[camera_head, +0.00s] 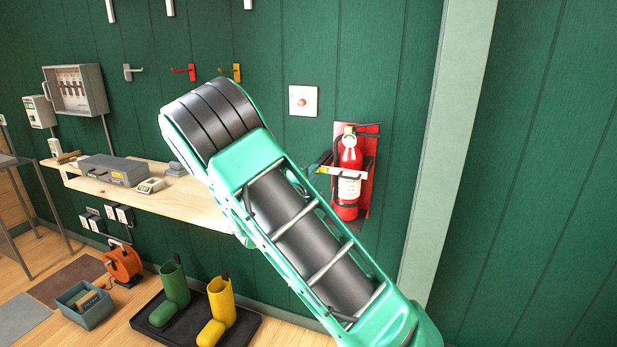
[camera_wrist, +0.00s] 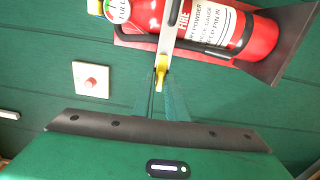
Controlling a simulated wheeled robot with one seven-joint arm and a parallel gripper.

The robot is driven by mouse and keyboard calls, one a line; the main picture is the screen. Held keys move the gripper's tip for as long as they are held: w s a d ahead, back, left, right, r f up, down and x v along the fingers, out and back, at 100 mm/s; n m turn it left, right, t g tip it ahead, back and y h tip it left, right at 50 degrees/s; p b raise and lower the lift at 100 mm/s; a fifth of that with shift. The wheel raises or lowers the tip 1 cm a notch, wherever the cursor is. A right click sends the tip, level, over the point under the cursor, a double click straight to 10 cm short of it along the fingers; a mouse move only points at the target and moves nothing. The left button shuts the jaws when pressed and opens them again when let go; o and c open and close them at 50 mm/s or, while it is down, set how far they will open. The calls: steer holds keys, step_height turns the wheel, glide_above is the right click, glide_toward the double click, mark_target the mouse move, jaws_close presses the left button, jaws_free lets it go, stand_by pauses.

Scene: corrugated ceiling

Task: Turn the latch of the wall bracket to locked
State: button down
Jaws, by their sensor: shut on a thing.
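A red fire extinguisher (camera_head: 348,180) sits upright in a red wall bracket (camera_head: 371,150) on the green wall. A pale metal band crosses the extinguisher's front. In the wrist view the extinguisher (camera_wrist: 232,32) appears on its side at the top, with the band (camera_wrist: 171,35) running down to a small yellow latch (camera_wrist: 161,66). My gripper (camera_wrist: 161,84) is at the latch, its narrow fingers closed on the yellow end. In the head view my arm hides most of the gripper. The exact angle of the latch is hard to tell.
A white plate with a red button (camera_head: 303,101) is on the wall left of the extinguisher; the wrist view shows it too (camera_wrist: 91,80). A wooden shelf (camera_head: 205,203) with a grey case (camera_head: 114,170) is further left. A pale post (camera_head: 440,150) stands to the right.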

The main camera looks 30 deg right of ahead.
steer(key=shift+s+d+f+m, duration=0.1)
steer(key=shift+s+d+m, duration=0.05)
steer(key=shift+d+m, duration=0.15)
steer(key=c, duration=1.9)
jaws_free()
steer(key=shift+o, duration=0.2)
steer(key=shift+a, duration=0.1)
steer(key=v, duration=1)
steer(key=shift+a, duration=0.35)
steer(key=shift+s+d, duration=0.1)
steer(key=shift+s, duration=0.05)
